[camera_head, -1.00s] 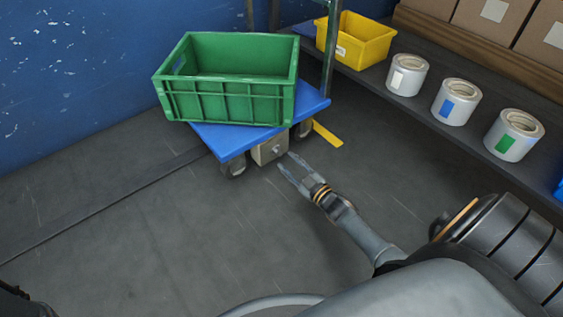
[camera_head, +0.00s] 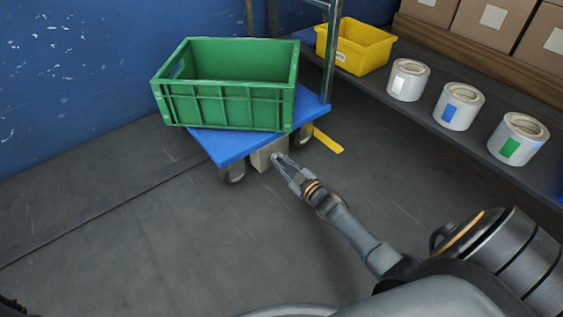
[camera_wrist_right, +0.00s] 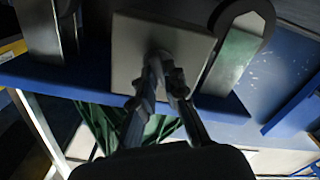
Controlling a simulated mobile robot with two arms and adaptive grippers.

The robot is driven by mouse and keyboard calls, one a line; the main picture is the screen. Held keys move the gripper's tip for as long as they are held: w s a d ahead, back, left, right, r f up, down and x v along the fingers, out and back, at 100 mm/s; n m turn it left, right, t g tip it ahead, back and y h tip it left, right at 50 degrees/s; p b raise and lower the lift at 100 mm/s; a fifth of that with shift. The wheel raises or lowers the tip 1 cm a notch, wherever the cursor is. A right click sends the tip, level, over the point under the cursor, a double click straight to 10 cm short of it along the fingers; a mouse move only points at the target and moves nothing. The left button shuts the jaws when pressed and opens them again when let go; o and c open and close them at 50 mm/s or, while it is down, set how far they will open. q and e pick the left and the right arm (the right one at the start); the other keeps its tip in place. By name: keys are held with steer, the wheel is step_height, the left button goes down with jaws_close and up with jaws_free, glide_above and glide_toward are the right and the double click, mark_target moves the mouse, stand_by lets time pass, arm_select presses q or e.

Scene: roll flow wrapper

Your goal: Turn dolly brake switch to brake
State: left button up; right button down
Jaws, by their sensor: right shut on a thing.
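The blue dolly (camera_head: 224,149) stands on the floor with a grey brake box (camera_head: 260,157) under its near edge. My right gripper (camera_head: 281,163) reaches the front of this box and is shut on the brake switch, a small knob that the fingers mostly hide. In the right wrist view the fingers (camera_wrist_right: 164,75) close around the knob (camera_wrist_right: 160,56) in the middle of the box face (camera_wrist_right: 135,48). The switch's setting cannot be read. My left gripper is not in view.
A green crate (camera_head: 226,113) sits on the dolly. Dolly wheels (camera_head: 232,174) flank the box. A shelf on the right holds a yellow bin (camera_head: 353,47), several tape rolls (camera_head: 459,106) and cartons. A blue wall (camera_head: 80,80) is behind. The floor in front is clear.

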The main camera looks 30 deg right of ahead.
steer(key=shift+m, duration=0.3)
steer(key=shift+r+m+p, duration=0.15)
steer(key=shift+m+p, duration=0.65)
steer(key=m+p, duration=0.1)
steer(key=m, duration=0.1)
steer(key=shift+d+m, duration=0.1)
steer(key=shift+m, duration=0.2)
steer(key=m+p, duration=0.1)
steer(key=m, duration=0.2)
steer(key=shift+m, duration=0.3)
steer(key=shift+d+m, duration=0.15)
steer(key=shift+m, duration=1.65)
steer(key=shift+f, duration=0.2)
steer(key=c, duration=1.4)
jaws_free()
